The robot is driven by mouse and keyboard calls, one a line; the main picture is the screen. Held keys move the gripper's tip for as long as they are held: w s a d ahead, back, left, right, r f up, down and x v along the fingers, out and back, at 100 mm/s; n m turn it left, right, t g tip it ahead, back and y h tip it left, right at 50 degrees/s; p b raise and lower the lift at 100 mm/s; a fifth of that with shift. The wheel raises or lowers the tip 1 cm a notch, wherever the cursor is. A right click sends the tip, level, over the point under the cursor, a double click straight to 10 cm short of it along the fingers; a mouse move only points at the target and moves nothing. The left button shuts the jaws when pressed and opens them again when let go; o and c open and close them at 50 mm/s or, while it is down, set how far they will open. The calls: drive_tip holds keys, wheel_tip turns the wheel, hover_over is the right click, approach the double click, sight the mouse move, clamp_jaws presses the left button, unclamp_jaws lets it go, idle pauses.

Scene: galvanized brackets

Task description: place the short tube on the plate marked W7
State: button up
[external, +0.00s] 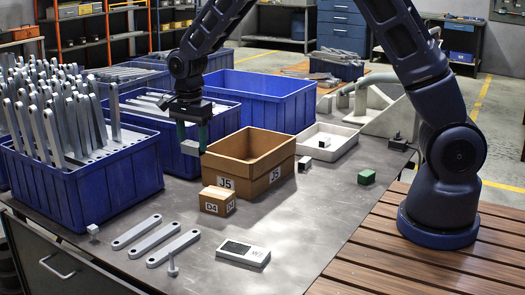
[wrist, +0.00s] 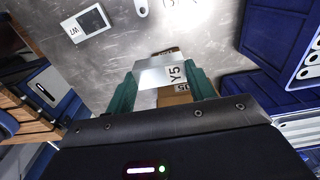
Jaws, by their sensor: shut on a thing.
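The plate marked W7 (external: 245,252) lies flat near the table's front edge, a white slab with a dark panel. It also shows at the upper left of the wrist view (wrist: 88,22). My gripper (external: 192,138) hangs just behind and left of an open cardboard box, above the table. In the wrist view its green fingers (wrist: 162,90) are shut on a pale, metallic piece marked Y5 (wrist: 152,76). I see mainly one flat face of it, so I cannot tell whether it is the short tube.
The open cardboard box marked J5 (external: 222,166) and small D4 box (external: 216,201) stand near my gripper. Blue bins (external: 125,178) line the left and back. The table right of the plate is clear.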

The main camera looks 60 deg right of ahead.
hover_over(243, 250)
wheel_tip(243, 250, down, 20)
drive_tip(key=shift+f, duration=0.1)
idle(0.7)
drive_tip(key=shift+f, duration=0.15)
drive_tip(key=o, duration=1)
